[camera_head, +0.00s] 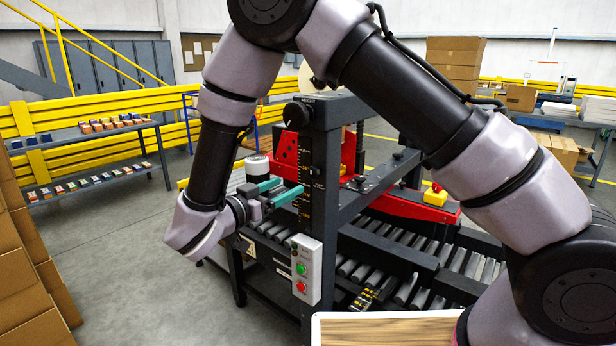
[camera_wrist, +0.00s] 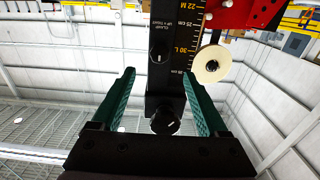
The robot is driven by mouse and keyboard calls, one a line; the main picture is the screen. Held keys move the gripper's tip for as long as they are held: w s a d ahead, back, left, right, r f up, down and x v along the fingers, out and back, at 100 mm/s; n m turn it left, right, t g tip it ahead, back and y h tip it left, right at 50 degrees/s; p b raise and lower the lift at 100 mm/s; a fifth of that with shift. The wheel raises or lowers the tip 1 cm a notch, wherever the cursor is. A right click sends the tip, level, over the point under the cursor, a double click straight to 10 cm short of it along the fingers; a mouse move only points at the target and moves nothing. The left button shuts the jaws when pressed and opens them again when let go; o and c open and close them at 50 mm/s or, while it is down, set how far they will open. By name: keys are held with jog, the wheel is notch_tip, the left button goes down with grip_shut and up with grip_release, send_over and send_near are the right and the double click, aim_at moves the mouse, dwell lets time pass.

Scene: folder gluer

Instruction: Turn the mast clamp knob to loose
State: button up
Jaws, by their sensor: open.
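The mast clamp knob (camera_wrist: 158,52) is a small round black knob with a pale mark, beside small clamp lettering on the dark mast (camera_head: 318,145). It also shows small in the head view (camera_head: 315,171), on the mast face. My gripper (camera_head: 291,185) has two green fingers pointing at the mast, with the tips close to it at about scale height. In the wrist view my gripper (camera_wrist: 158,74) is open and empty. The knob appears in line with the gap, just beyond the tips. I cannot read its setting.
A larger black knob (camera_head: 296,113) sits near the mast top and also shows in the wrist view (camera_wrist: 165,121). Below my gripper is a control box (camera_head: 306,270) with green and red buttons. A roller conveyor (camera_head: 400,285) lies right; stacked cartons (camera_head: 25,265) stand left.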

aim_at(311, 174)
jog(key=x, duration=0.9)
grip_shut()
